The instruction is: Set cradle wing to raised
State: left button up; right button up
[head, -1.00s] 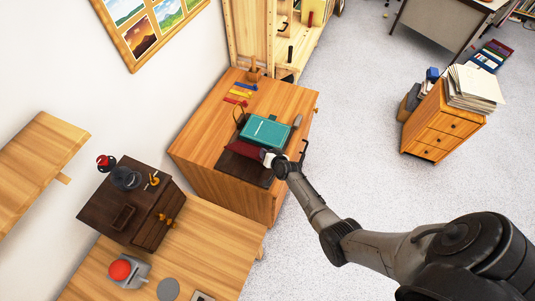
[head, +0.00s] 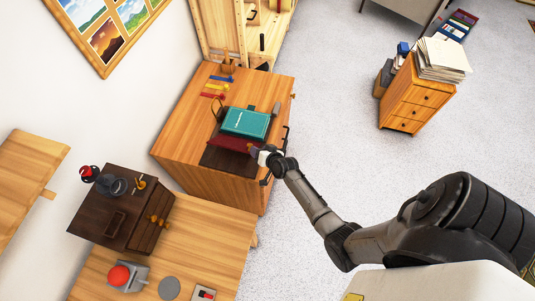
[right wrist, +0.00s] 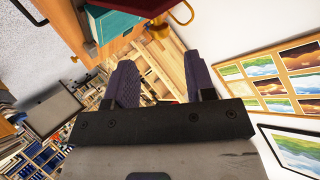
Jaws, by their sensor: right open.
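The book cradle has a dark brown base (head: 222,161) and a maroon wing (head: 230,144), and sits on a wooden cabinet (head: 180,135). A teal book (head: 246,122) lies on the cradle behind the maroon part. In the right wrist view the teal book (right wrist: 113,16) shows at the upper left. My right gripper (head: 254,151) is at the cradle's right front edge, close to the maroon wing. I cannot tell if they touch. In the right wrist view its two fingers (right wrist: 160,82) are apart with nothing between them. My left gripper is not in view.
Coloured strips (head: 216,86) lie at the cabinet's back. A dark box with small drawers (head: 118,218) and a red button (head: 119,276) stand on the lower table at left. A drawer unit with papers (head: 414,103) stands at right. Floor between is clear.

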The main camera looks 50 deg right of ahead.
jog(key=shift+v, duration=2.85)
jog(key=s+a+r+n+g+y+p, duration=0.1)
jog(key=s+a+r+n+g+p, duration=0.1)
jog(key=s+a+r+n, duration=0.3)
jog(key=s+a+r+n+g+p, duration=0.1)
jog(key=s+a+r+g, duration=0.1)
jog(key=r, duration=0.5)
jog(key=s+a+r+n+g+y+p, duration=0.1)
jog(key=s+a+r+n+g+p, duration=0.1)
jog(key=s+a+r+n, duration=0.3)
jog(key=s+a+r+g+p, duration=0.2)
jog(key=s+a+r+p, duration=0.1)
jog(key=s+r+p, duration=0.4)
jog(key=s, duration=0.3)
jog(key=shift+s+a+y, duration=0.2)
jog(key=shift+s+y, duration=0.05)
jog(key=shift+y, duration=0.05)
